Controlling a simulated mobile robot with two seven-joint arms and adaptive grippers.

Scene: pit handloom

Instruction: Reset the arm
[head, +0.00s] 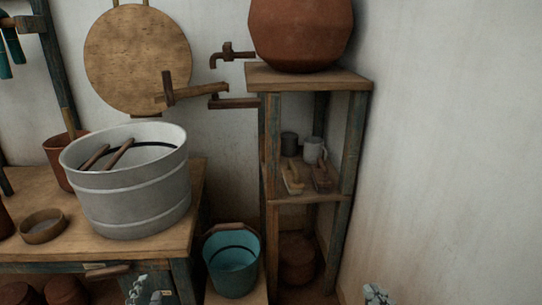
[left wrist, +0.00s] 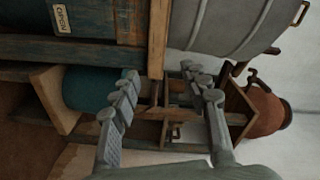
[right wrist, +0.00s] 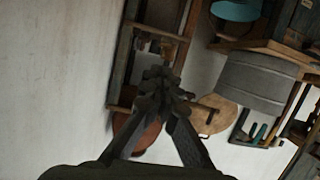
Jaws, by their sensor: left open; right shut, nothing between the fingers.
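My left gripper (head: 146,291) shows at the bottom edge of the head view, in front of the wooden table. In the left wrist view its two fingers (left wrist: 165,88) are spread apart with nothing between them. My right gripper (head: 376,294) shows only its tip at the bottom of the head view, near the white wall at right. In the right wrist view its fingers (right wrist: 160,85) meet at the tips and hold nothing. Neither gripper visibly touches anything. Most of both arms is out of the head view.
A large metal tub (head: 125,195) stands on the table (head: 60,248). A teal bucket (head: 232,265) stands low beside it. A wooden shelf (head: 310,80) carries a clay pot (head: 300,35), with mugs and brushes below. The right wall (head: 450,150) is bare.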

